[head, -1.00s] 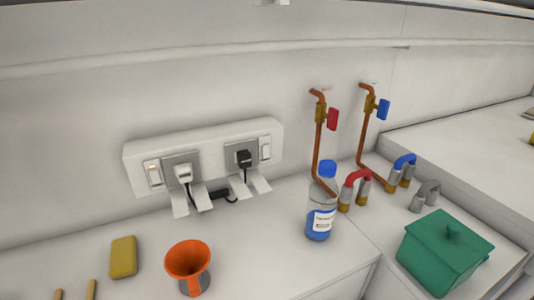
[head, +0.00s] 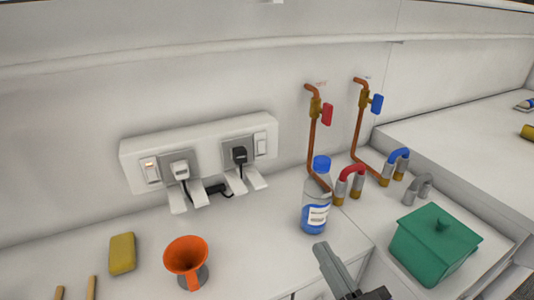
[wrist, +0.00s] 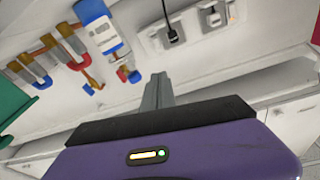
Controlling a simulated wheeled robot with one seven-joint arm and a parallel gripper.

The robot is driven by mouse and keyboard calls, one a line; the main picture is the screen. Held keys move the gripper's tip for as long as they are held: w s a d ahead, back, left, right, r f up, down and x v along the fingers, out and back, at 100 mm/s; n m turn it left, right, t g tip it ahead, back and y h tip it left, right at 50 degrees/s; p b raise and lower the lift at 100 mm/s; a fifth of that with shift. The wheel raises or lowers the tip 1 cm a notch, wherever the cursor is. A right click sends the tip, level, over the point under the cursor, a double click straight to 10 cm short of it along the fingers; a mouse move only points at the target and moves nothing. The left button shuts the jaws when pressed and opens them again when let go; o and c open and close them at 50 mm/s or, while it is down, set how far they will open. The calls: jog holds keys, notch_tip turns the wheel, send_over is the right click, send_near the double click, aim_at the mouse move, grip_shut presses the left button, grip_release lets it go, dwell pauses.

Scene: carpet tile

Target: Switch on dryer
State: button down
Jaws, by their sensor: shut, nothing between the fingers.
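A white wall panel (head: 215,138) carries two sockets, each with its own rocker switch. The left switch (head: 150,170) shows a small orange glow; the right switch (head: 260,144) looks plain white. A white plug (head: 180,170) sits in the left socket and a black plug (head: 240,155) in the right one. No dryer is identifiable in view, and I cannot tell which plug belongs to one. My gripper (head: 321,246) is shut and empty, in front of the counter edge, below and right of the panel. In the wrist view its fingers (wrist: 159,78) are together, apart from the panel (wrist: 190,28).
A blue-capped bottle (head: 316,205) stands just beyond my gripper. An orange funnel (head: 186,258) and a yellow sponge (head: 122,253) lie left. Copper pipes (head: 312,140) with red and blue valves and a green lidded box (head: 435,245) are right. The counter below the panel is mostly clear.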

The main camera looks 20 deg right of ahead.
aim_at(262, 153)
jog(key=w+d+r+m+g+p, duration=0.1)
jog(key=w+d+r+m, duration=0.1)
jog(key=w+r+m, duration=0.45)
jog(key=w+d+r+m, duration=0.2)
jog(key=w+r+m, duration=0.1)
jog(key=w+r, duration=0.65)
notch_tip(262, 153, down, 9)
jog(key=a+m+g+y, duration=0.1)
jog(key=m+g, duration=0.4)
jog(key=shift+w+r+m, duration=0.15)
jog(key=shift+w+m, duration=0.2)
jog(key=shift+w, duration=0.1)
jog(key=x, duration=0.4)
jog(key=p+x, duration=0.1)
jog(key=x, duration=0.4)
jog(key=p+x, duration=0.1)
jog(key=x, duration=0.3)
jog(key=shift+w+a+r, duration=0.2)
jog(key=shift+w+a, duration=0.05)
jog(key=shift+w, duration=0.25)
